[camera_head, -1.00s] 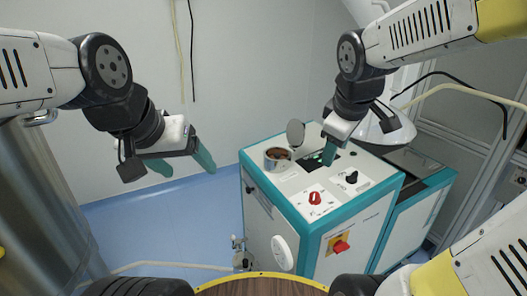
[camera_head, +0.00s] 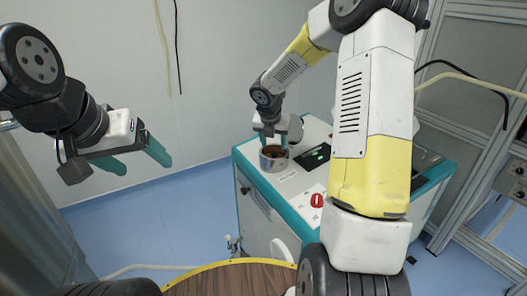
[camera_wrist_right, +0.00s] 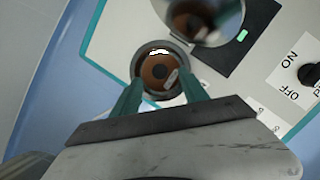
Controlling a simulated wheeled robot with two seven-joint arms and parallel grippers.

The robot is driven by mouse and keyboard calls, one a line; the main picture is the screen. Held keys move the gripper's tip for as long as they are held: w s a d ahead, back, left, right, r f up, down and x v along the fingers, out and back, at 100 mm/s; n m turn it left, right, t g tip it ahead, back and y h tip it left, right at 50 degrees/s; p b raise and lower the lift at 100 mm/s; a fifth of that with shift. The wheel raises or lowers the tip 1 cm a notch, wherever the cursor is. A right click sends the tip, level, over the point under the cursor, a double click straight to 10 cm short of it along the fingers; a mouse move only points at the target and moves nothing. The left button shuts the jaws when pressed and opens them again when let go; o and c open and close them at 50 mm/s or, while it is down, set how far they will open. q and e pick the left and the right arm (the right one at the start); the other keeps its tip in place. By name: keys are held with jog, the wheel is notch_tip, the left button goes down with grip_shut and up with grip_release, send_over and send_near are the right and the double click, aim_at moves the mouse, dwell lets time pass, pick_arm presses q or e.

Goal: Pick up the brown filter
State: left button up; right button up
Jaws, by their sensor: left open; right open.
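The brown filter (camera_head: 272,152) sits inside a round metal cup (camera_head: 272,164) on top of the white and teal machine. My right gripper (camera_head: 271,138) is open above the cup. In the right wrist view its teal fingertips (camera_wrist_right: 161,88) are on either side of the filter's lower part; I cannot tell whether they touch it. My left gripper (camera_head: 143,162) is open and empty in the air at left.
A round shiny lid (camera_wrist_right: 205,18) stands open beside the cup. The machine top (camera_head: 298,184) carries a red knob (camera_head: 317,200) and a dark display (camera_head: 313,157). A wooden round surface (camera_head: 232,280) is in front. Blue floor at left is clear.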

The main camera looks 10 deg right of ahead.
aim_at(274, 152)
jog(key=x, duration=0.5)
grip_shut()
